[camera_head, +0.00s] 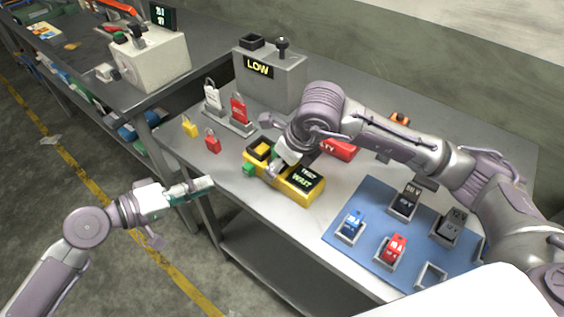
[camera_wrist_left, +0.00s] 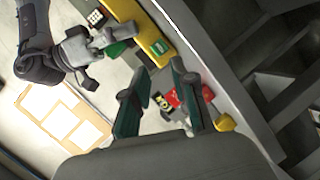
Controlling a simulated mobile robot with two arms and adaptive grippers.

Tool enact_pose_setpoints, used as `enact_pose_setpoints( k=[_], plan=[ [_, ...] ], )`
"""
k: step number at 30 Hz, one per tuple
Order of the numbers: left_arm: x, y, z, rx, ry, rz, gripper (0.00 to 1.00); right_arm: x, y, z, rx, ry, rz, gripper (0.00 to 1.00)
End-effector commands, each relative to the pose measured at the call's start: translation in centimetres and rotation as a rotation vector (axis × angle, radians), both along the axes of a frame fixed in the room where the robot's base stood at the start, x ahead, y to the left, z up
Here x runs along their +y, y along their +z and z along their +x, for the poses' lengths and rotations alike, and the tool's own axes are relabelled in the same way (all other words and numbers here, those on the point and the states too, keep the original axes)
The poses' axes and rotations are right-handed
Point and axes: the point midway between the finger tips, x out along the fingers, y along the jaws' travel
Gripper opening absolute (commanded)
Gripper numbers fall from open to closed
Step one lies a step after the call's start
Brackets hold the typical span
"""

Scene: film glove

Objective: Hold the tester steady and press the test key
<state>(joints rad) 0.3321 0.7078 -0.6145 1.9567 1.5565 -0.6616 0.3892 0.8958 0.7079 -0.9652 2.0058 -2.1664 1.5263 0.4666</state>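The yellow tester (camera_head: 312,197) lies near the front edge of the grey table, its dark screen reading "TEST WAIT". Green parts (camera_head: 249,169) show at its left end. The tester also shows at the top of the left wrist view (camera_wrist_left: 152,42). My right gripper (camera_head: 277,168) reaches down over the tester's left half. Whether it touches the tester, and how its fingers stand, I cannot tell. My left gripper (camera_head: 192,189) is off the table's front edge, left of the tester. Its two fingers stand apart and empty in the left wrist view (camera_wrist_left: 157,92).
Red (camera_head: 239,110) and white padlocks stand on a rack behind the tester, with small yellow (camera_head: 190,127) and red locks in front. A grey box (camera_head: 270,80) reading "LOW" stands at the back. A blue mat (camera_head: 345,251) with several blocks lies right.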

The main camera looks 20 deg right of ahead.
Motion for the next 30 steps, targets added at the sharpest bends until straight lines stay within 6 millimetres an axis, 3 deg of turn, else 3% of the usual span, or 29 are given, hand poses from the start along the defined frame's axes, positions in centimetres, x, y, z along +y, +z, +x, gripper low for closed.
enact_pose_setpoints(
  k=[1, 4, 30],
  plan=[
    [0.00, 0.00, 0.00, 0.000, 0.000, 0.000, 0.13, -0.02, 0.04, 0.03, -0.001, -0.001, 0.000, 0.14],
    [0.00, 0.00, 0.00, 0.000, 0.000, 0.000, 0.00, -0.02, 0.05, 0.03, -0.001, -0.001, 0.000, 0.14],
    [0.00, 0.01, 0.01, 0.000, 0.000, 0.000, 0.00, -0.03, 0.09, 0.05, -0.002, -0.001, 0.001, 0.14]
  ],
)
